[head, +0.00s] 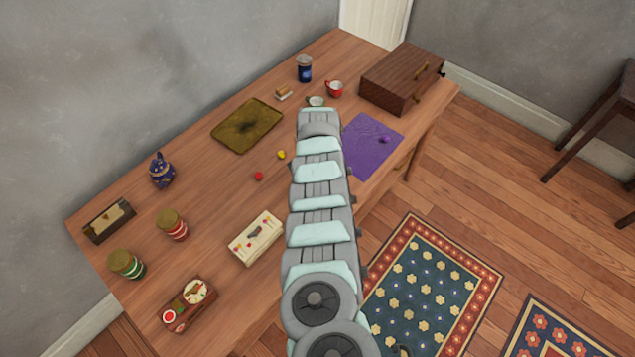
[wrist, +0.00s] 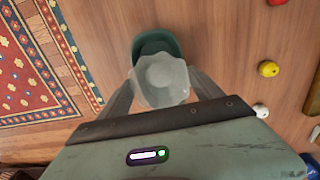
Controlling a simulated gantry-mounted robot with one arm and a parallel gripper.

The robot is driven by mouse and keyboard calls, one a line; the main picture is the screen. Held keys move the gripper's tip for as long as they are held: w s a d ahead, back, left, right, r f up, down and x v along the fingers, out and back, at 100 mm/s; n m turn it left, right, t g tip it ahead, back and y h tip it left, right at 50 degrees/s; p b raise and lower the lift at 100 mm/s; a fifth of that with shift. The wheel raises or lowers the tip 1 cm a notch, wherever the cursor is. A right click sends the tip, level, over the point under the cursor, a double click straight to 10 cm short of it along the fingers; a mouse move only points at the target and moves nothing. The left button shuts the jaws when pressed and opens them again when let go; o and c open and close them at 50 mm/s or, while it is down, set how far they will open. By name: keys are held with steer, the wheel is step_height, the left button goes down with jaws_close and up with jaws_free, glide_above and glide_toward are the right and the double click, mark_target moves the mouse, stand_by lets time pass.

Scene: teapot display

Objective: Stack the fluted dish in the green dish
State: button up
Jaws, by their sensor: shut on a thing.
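The fluted dish (wrist: 163,85) is pale, with a wavy rim, and sits between the fingers of my gripper (wrist: 162,76) in the wrist view. My gripper is shut on it. The dark green dish (wrist: 151,42) shows just beyond the fluted dish, which covers its near part. The two overlap in this view but are not centred on each other. I cannot tell whether they touch or how high the fluted dish is. In the head view my arm hides the gripper and both dishes.
A yellow ball (wrist: 268,68) and a white ball (wrist: 261,110) lie right of my gripper. The table also holds a purple mat (head: 365,150), a brown tray (head: 246,125), a wooden box (head: 400,78), a red cup (head: 335,88) and a cream box (head: 256,237). Bare wood surrounds the green dish.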

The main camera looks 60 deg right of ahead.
steer(key=shift+f+b, duration=0.3)
steer(key=shift+b, duration=0.05)
steer(key=o, duration=1.5)
steer(key=shift+r, duration=0.1)
steer(key=shift+w+r+p, duration=0.1)
steer(key=shift+r+p, duration=1.05)
steer(key=shift+r, duration=5.15)
